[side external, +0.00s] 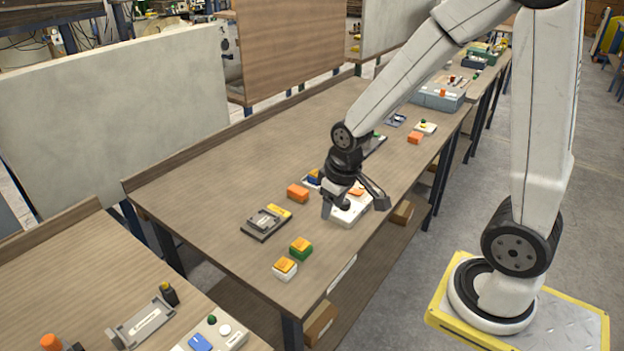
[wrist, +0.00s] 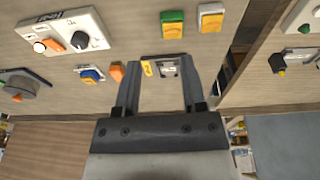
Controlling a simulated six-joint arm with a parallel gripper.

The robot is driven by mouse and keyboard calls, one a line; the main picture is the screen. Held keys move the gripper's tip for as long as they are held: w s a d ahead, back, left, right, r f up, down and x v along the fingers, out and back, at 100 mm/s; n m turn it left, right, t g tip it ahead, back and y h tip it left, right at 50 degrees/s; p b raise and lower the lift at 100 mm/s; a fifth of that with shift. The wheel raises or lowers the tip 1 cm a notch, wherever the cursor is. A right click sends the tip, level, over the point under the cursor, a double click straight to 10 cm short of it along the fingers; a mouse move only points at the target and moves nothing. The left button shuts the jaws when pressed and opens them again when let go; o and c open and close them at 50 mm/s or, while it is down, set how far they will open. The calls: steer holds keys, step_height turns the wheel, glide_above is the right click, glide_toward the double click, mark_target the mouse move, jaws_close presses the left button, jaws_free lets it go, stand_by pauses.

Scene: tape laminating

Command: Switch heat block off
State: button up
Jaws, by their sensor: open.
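The heat block is a white box (wrist: 92,22) labelled "Heat" at the upper left of the wrist view. It has a black round knob (wrist: 80,40) and an orange-and-white switch (wrist: 48,45); I cannot tell its setting for certain. In the side external view the white box (side external: 346,216) stands near the table's front edge, partly hidden by my gripper (side external: 354,207). My gripper is open and empty, its fingers spread above the box in that view. In the wrist view my gripper (wrist: 162,62) has the heat block off to the left of its fingers.
A dark grey device with a yellow part (side external: 266,221) lies to the left. The table's back left is clear.

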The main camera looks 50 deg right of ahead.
steer(key=w+d+f+g, duration=0.1)
steer(key=w+d+f, duration=0.1)
steer(key=w+d, duration=0.6)
steer(key=g, duration=0.1)
glide_above(354, 191)
step_height(354, 191, down, 3)
steer(key=shift+w+d+f, duration=0.1)
steer(key=shift+f, duration=0.05)
steer(key=shift+f, duration=3.9)
jaws_close()
